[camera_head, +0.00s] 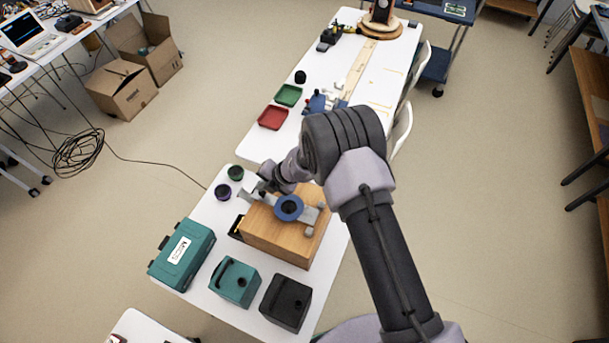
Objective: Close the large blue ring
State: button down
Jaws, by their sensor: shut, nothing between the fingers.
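The large blue ring (289,208) sits on a wooden box (272,234) on the near white table. It surrounds a dark round centre, and a grey bar runs out from it to the right. Whether the ring is open or closed I cannot tell at this size. My gripper (262,189) is over the back left edge of the box, to the upper left of the ring and apart from it. It is shut and empty. My arm comes in from the lower right and covers part of the area behind the box.
A teal case (182,255), a teal box (235,283) and a black box (285,303) stand in front of the wooden box. Two small round pots (235,173) are at the left. A green tray (288,95) and a red tray (272,118) lie on the far table.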

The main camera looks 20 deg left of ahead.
jog(key=p+v, duration=0.1)
jog(key=v, duration=1.5)
